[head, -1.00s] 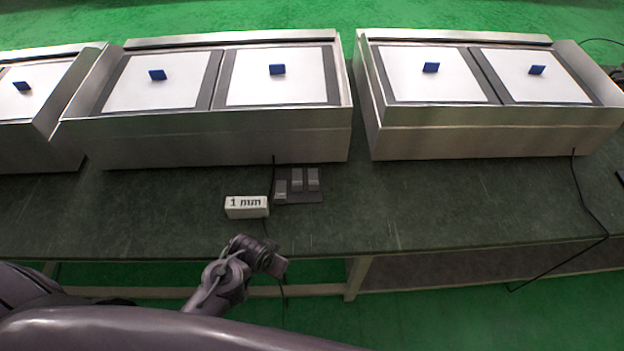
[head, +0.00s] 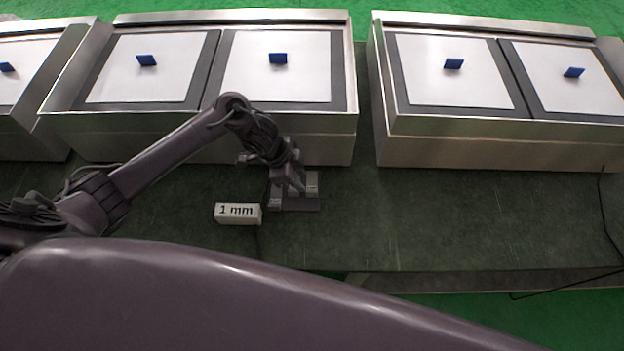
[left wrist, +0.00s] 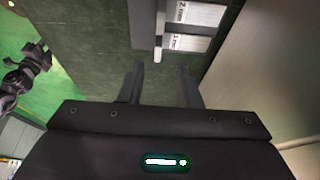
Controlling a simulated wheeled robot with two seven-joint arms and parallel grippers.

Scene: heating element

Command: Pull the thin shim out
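The dark shim holder (head: 300,206) lies on the bench in front of the middle heater, with small grey pieces on it. In the left wrist view its dark frame (left wrist: 207,58) holds two pale labelled plates, an upper one (left wrist: 198,14) and a lower one (left wrist: 190,43); the small print is hard to read. A narrow pale strip (left wrist: 158,35) stands beside them. I cannot tell which piece is the thin shim. My left gripper (head: 289,186) is over the holder and partly hides it. Its fingers (left wrist: 158,82) are apart with nothing between them. My right gripper is out of view.
A white block marked "1 mm" (head: 238,214) stands left of the holder. Metal heater boxes (head: 200,118) (head: 480,150) with white plates and blue tabs line the back. The green bench (head: 430,220) is clear to the right; a black cable (head: 604,215) hangs there.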

